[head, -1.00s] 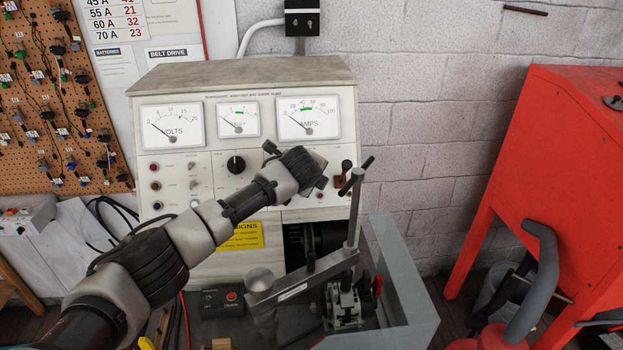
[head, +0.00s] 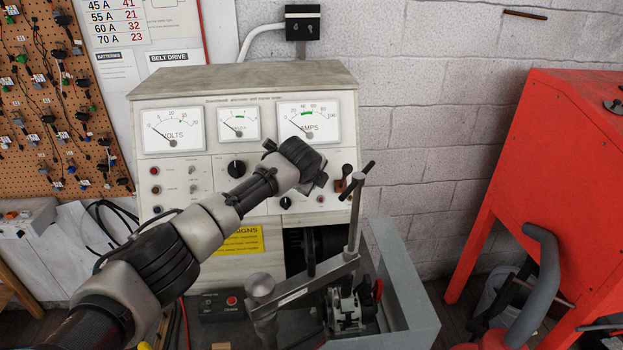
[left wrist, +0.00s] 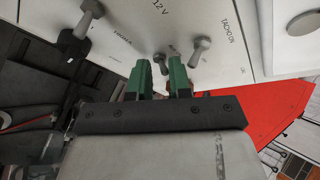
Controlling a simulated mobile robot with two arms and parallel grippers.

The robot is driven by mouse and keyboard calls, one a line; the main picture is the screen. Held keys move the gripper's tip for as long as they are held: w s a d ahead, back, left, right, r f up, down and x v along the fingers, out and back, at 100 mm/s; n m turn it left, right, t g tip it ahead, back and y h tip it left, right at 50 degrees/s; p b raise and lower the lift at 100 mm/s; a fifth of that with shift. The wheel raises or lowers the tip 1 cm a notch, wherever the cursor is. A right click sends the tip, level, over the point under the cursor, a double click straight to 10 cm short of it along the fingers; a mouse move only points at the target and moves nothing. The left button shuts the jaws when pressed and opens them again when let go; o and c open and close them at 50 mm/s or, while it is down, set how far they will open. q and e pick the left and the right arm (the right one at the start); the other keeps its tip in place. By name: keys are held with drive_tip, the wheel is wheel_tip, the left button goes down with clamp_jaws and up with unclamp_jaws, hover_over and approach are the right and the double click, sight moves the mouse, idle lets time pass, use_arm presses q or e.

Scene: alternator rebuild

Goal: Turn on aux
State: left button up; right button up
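The test bench's pale control panel (head: 205,170) carries toggles, knobs and lamps; no aux label is readable in the head view. A brown and black lever switch (head: 347,172) sits at its right side. My left gripper (left wrist: 160,76) is in front of the panel's right half; my own arm mostly hides it in the head view. In the left wrist view its green fingers stand apart with a narrow empty gap. A metal toggle (left wrist: 201,47) is just beyond the right finger and a small stud (left wrist: 162,62) shows by the gap; contact is unclear. My right gripper is out of view.
A volts gauge (head: 172,130) and an amps gauge (head: 308,121) are above the switches. A metal clamp post (head: 356,215) with a crossbar stands close right of my arm. A red cabinet (head: 570,190) is at the right, with open space between.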

use_arm(q)
drive_tip(key=shift+s, duration=0.1)
drive_tip(key=shift+s+r+b, duration=0.4)
drive_tip(key=shift+s+r, duration=0.05)
drive_tip(key=shift+r, duration=0.05)
drive_tip(key=b+v, duration=0.3)
drive_tip(key=v, duration=0.6)
drive_tip(key=shift+r, duration=0.2)
drive_tip(key=shift+s, duration=0.1)
